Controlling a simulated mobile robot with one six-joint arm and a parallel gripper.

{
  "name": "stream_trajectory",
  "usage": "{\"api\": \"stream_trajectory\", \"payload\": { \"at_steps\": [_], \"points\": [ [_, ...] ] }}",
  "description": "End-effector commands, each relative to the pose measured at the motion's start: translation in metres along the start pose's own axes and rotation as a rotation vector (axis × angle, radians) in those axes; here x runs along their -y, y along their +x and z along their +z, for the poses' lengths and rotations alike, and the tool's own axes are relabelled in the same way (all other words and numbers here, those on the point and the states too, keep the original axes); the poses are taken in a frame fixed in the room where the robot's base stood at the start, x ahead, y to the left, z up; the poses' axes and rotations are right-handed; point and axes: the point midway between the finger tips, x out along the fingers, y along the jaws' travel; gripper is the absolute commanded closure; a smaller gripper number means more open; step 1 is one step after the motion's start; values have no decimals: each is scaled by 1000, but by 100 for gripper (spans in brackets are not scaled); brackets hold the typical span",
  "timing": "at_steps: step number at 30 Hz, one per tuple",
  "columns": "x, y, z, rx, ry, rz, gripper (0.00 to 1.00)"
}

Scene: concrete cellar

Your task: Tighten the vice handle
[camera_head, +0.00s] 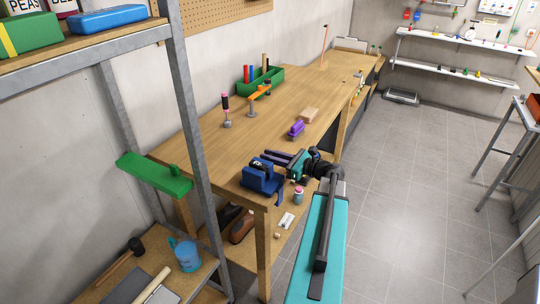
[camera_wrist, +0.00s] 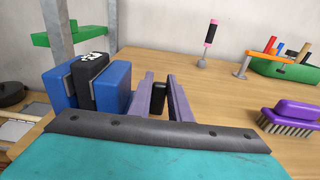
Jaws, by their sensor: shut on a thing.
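The blue vice (camera_head: 262,178) stands at the near corner of the workbench. It also shows in the wrist view (camera_wrist: 115,84), left of my fingers, with a dark block between its blue parts. My gripper (camera_head: 272,157) reaches in from the right, with its purple fingers just behind the vice. In the wrist view my gripper (camera_wrist: 160,92) is shut on a small black piece (camera_wrist: 159,98), which looks like part of the vice handle. The rest of the handle is hidden by the vice and my gripper.
The wooden workbench (camera_head: 215,149) holds a purple brush (camera_head: 296,129), a wooden block (camera_head: 309,115), a pink-and-black-handled tool (camera_head: 226,108), an orange clamp-like thing (camera_head: 256,97) and a green tool box (camera_head: 262,82). A metal shelf (camera_head: 186,110) stands at the left.

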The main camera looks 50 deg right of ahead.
Motion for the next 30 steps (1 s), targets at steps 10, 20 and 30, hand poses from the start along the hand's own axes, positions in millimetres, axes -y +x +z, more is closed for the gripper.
{"api": "stream_trajectory", "payload": {
  "at_steps": [10,20,30],
  "points": [
    [0,0,0,-22,0,0,100],
    [0,0,0,-21,0,-1,64],
    [0,-8,-1,-21,0,-1,64]
  ]
}}
